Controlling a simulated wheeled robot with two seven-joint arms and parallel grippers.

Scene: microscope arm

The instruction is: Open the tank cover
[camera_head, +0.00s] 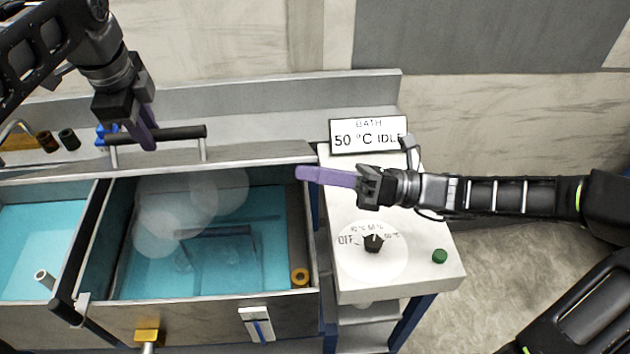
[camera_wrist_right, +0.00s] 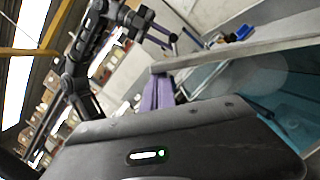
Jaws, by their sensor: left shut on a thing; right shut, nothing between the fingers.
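The tank (camera_head: 215,305) holds blue water, and its top is uncovered in the head view. A cover (camera_head: 255,156) shows as a narrow grey strip along the tank's back edge; its exact tilt is hard to tell. The cover's dark bar handle (camera_head: 185,132) stands on two light posts. My left gripper (camera_head: 146,140) is shut on the handle, its purple fingers at the bar. My right gripper (camera_head: 300,173) is shut and empty over the tank's back right corner, beside the control panel. Its purple fingers also show in the right wrist view (camera_wrist_right: 158,92).
The control panel (camera_head: 440,283) at right carries a dark knob (camera_head: 374,243), a green button (camera_head: 439,256) and a display (camera_head: 368,135) reading 50 °C IDLE. Another blue-water basin (camera_head: 35,245) lies at left. Small coloured items (camera_head: 68,139) stand on the back ledge.

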